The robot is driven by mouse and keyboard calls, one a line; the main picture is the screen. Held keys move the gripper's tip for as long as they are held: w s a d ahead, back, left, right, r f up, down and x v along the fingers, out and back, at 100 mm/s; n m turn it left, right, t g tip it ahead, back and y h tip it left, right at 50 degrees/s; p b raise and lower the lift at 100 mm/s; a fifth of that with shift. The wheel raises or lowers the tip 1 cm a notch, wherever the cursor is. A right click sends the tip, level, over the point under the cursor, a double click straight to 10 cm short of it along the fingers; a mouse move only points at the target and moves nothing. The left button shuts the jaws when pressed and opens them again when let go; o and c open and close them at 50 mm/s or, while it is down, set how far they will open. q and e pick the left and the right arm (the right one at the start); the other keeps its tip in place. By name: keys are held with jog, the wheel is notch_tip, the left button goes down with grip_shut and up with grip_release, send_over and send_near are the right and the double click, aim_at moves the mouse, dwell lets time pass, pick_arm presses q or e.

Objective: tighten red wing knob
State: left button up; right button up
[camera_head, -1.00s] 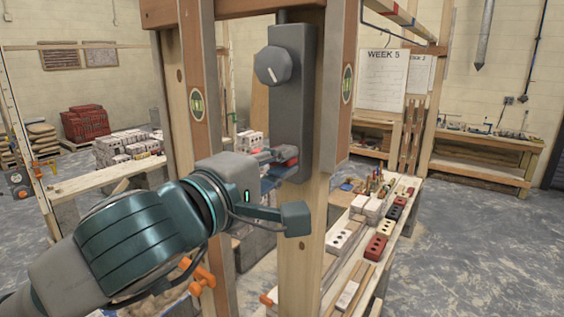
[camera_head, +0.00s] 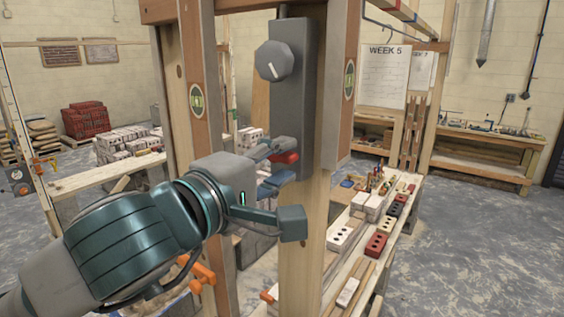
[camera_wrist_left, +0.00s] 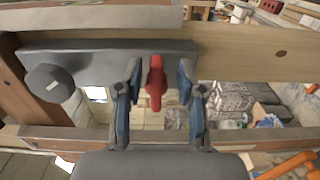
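The red wing knob (camera_head: 287,157) is on the lower part of a grey box (camera_head: 292,110) fixed to a wooden post. In the left wrist view the knob (camera_wrist_left: 155,83) hangs between my two finger pads, its wing in line with them, with a visible gap on each side. My left gripper (camera_wrist_left: 157,98) is open around it and not closed on it. In the head view the left gripper (camera_head: 284,182) reaches in from the left, one finger above and one below the knob's height. My right gripper is not in view.
A grey round dial (camera_head: 274,61) with a white mark sits higher on the box. Wooden uprights (camera_head: 200,110) stand close to the arm. A bench (camera_head: 360,262) with several bricks and tools lies to the right behind the post. Open floor (camera_head: 480,240) lies farther right.

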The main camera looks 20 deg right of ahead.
pick_arm(q)
jog(key=v, duration=1.1)
jog(key=shift+w+a, duration=0.15)
jog(key=shift+a, duration=0.1)
jog(key=shift+d+f, duration=0.15)
